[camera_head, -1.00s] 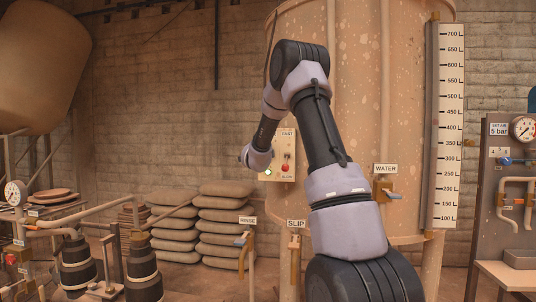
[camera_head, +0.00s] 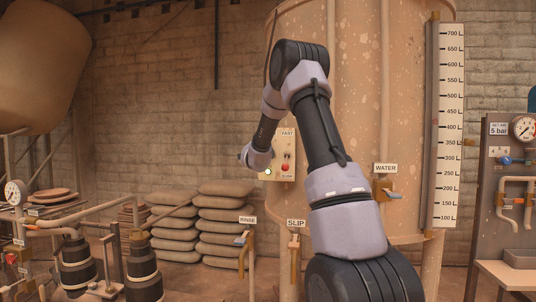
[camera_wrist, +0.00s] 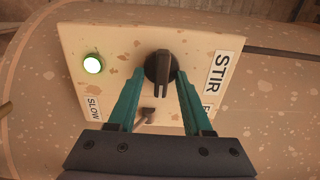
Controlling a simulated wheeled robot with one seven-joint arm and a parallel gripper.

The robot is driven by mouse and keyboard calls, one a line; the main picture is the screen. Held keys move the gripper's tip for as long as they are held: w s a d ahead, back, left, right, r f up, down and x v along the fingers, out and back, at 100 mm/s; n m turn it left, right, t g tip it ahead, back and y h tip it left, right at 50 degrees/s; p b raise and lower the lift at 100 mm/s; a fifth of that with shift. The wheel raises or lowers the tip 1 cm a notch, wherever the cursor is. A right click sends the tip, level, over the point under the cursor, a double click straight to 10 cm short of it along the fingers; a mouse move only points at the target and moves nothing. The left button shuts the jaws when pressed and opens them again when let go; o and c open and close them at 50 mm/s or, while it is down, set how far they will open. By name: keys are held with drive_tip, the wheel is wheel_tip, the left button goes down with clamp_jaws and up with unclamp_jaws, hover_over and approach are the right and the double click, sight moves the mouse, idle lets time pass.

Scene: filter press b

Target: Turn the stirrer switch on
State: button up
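The control box (camera_head: 291,140) is on the side of the big tank, and its face fills much of the wrist view (camera_wrist: 205,60). A round black rotary switch (camera_wrist: 160,68) with a bar handle sits next to the STIR label (camera_wrist: 221,73). The bar points toward my gripper. My gripper (camera_wrist: 161,76) is open, with one teal finger on each side of the switch; a gap shows between fingers and bar, and I cannot tell if either touches the knob's rim. A lamp (camera_wrist: 93,64) on the box glows pale green.
A lever (camera_wrist: 147,115) sits between my fingers, near the SLOW label (camera_wrist: 94,108); the head view shows a red knob (camera_head: 286,167) there. The WATER valve (camera_head: 386,192), SLIP post (camera_head: 294,250) and RINSE valve (camera_head: 243,240) stand nearby. Stacked sacks (camera_head: 224,220) lie left.

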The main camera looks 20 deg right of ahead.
drive_tip(key=v, duration=1)
drive_tip(key=shift+s+a, duration=0.3)
